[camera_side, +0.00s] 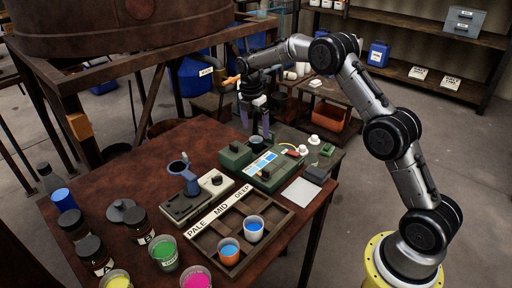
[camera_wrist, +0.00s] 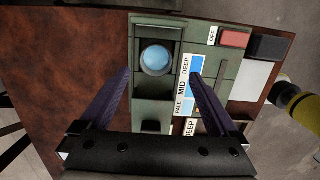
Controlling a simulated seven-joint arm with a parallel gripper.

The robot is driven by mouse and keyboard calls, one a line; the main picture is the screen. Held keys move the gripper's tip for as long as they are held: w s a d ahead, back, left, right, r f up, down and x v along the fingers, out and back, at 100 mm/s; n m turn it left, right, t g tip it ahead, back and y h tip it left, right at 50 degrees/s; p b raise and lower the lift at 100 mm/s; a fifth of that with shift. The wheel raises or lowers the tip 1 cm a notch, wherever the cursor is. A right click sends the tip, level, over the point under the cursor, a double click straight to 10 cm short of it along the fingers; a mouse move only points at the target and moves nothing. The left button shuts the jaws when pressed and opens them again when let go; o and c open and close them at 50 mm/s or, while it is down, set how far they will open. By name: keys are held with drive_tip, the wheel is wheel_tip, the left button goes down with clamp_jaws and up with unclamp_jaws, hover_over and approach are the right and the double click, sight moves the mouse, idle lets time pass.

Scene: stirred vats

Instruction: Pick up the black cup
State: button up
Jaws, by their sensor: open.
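A small dark-walled cup with blue liquid, the likely black cup (camera_side: 256,142), sits in a recess of the green device (camera_side: 235,154). It also shows in the wrist view as a round cup (camera_wrist: 157,60) with a dull rim. My gripper (camera_side: 256,130) is open and empty above the device. In the wrist view its two purple fingers (camera_wrist: 160,77) lie to either side of the cup, apart from it. The lower part of the cup is hidden in the recess.
A divided tray (camera_side: 211,238) marked PALE, MID and DEEP holds an orange cup (camera_side: 229,251) and a pale cup (camera_side: 253,228), both with blue liquid. Paint cups and dark jars (camera_side: 91,250) crowd the front left.

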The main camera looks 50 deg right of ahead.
sight(256, 139)
drive_tip(key=shift+w+d+f, duration=0.1)
drive_tip(key=shift+d+f, duration=0.1)
drive_tip(key=shift+f, duration=0.9)
drive_tip(key=shift+w+d+f, duration=0.1)
drive_tip(key=shift+d+f, duration=0.05)
drive_tip(key=shift+f, duration=0.95)
drive_tip(key=shift+w+d+f, duration=0.1)
drive_tip(key=shift+d+f, duration=0.1)
drive_tip(key=shift+f, duration=0.9)
drive_tip(key=shift+r, duration=0.1)
clamp_jaws()
